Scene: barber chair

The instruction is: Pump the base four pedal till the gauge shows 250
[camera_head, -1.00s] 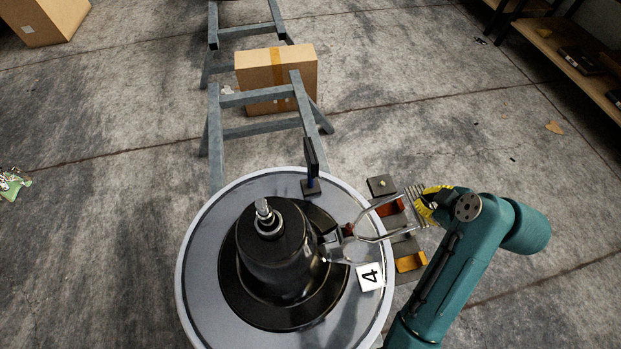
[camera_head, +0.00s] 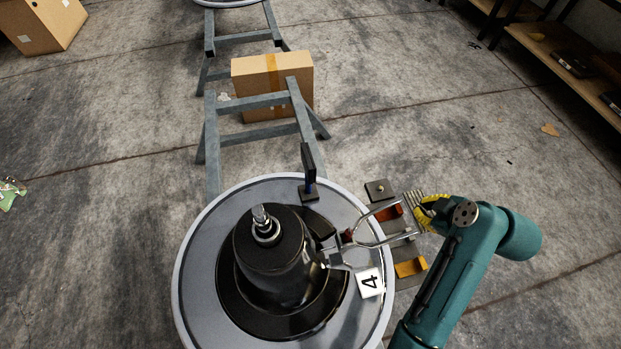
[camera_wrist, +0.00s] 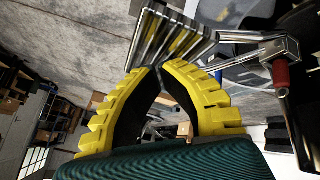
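Base four is a round grey disc (camera_head: 205,235) with a black cylinder (camera_head: 270,245) and a white tag "4" (camera_head: 369,282). Its pedal (camera_head: 375,241) is a forked metal lever running right from the cylinder to a ribbed tread; the tread (camera_wrist: 170,38) also shows in the wrist view. A dark upright panel (camera_head: 308,163), possibly the gauge, stands edge-on at the disc's back; no reading shows. My gripper (camera_head: 417,203) is at the tread. In the wrist view, its yellow fingers (camera_wrist: 156,68) meet at the tips against or very near the tread bars; contact is unclear.
Orange and dark blocks (camera_head: 409,267) sit beside the disc under the pedal. Grey trestles (camera_head: 252,102) and a cardboard box (camera_head: 272,84) stand behind the base. A wooden shelf (camera_head: 562,52) is at the upper right. The floor at left is mostly clear.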

